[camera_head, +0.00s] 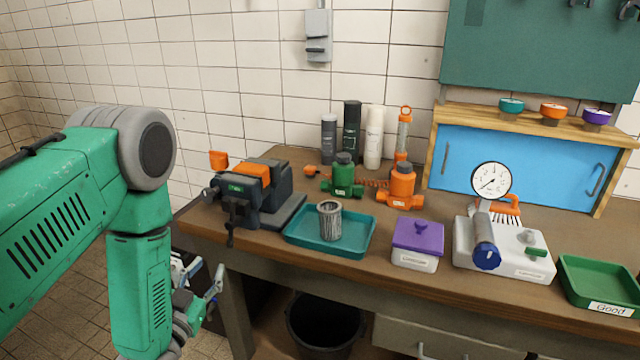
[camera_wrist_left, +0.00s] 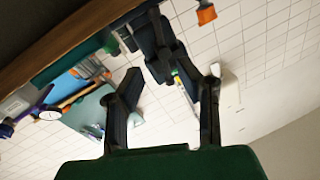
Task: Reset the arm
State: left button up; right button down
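My left arm is green with grey joints and comes in from the left in the head view. My left gripper (camera_head: 205,290) hangs low, left of the workbench (camera_head: 300,262) and below its top, partly hidden by my forearm. In the left wrist view my left gripper (camera_wrist_left: 160,112) shows two dark fingers spread apart with nothing between them. The bench and wall lie beyond the fingers there, tilted. My right gripper is in neither view.
On the bench stand a vise (camera_head: 250,190), a teal tray (camera_head: 290,241) with a metal cylinder (camera_head: 330,220), green and orange valves, a purple-lidded box (camera_head: 417,240), a gauge device (camera_head: 500,245) and a green tray (camera_head: 570,285). A black bin (camera_head: 325,325) is underneath.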

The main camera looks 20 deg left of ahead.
pick_arm(q)
jog(key=s+d+f+g+h+b, duration=0.1)
jog(key=s+d+f+g, duration=0.3)
jog(key=f, duration=0.4)
jog(key=s+d+f+g+h+b, duration=0.1)
jog(key=s+f+g, duration=0.4)
jog(key=f, duration=0.2)
jog(key=s+d+f+g, duration=0.1)
jog(key=s+f+g, duration=0.1)
jog(key=s, duration=0.4)
jog(key=s+d+f+g+b, duration=0.1)
jog(key=s+f+g, duration=0.1)
jog(key=s+g, duration=0.2)
jog(key=s+d+f+n+g, duration=0.1)
jog(key=s+f+g, duration=0.1)
jog(key=s, duration=0.6)
jog(key=shift+s+d+f+g, duration=0.2)
jog(key=shift+f+g, duration=0.1)
jog(key=shift+g, duration=0.1)
